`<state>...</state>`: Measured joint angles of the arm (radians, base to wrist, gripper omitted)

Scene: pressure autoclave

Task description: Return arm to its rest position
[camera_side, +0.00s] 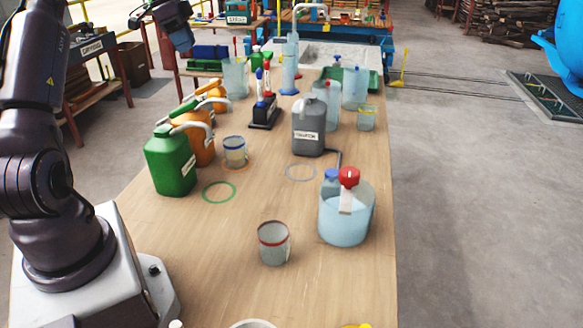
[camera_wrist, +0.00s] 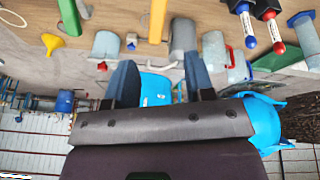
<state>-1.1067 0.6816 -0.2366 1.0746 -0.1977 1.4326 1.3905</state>
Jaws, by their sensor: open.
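My gripper (camera_wrist: 160,78) shows in the wrist view with its two dark blue fingers spread wide apart. Nothing is between the fingers, and no object touches them. In the side view the end of my arm is raised at the upper left, above the far left side of the workbench (camera_side: 250,300). The fingers are hard to make out there. The wrist view is upside down, with the bench and its objects along the top.
On the bench stand a green can (camera_side: 168,165), orange cans (camera_side: 200,145), a grey can (camera_side: 307,128), a marker stand (camera_side: 264,114), a red-banded beaker (camera_side: 273,245) and a large beaker (camera_side: 345,222). A blue tank (camera_side: 566,40) stands right. The near bench middle is mostly clear.

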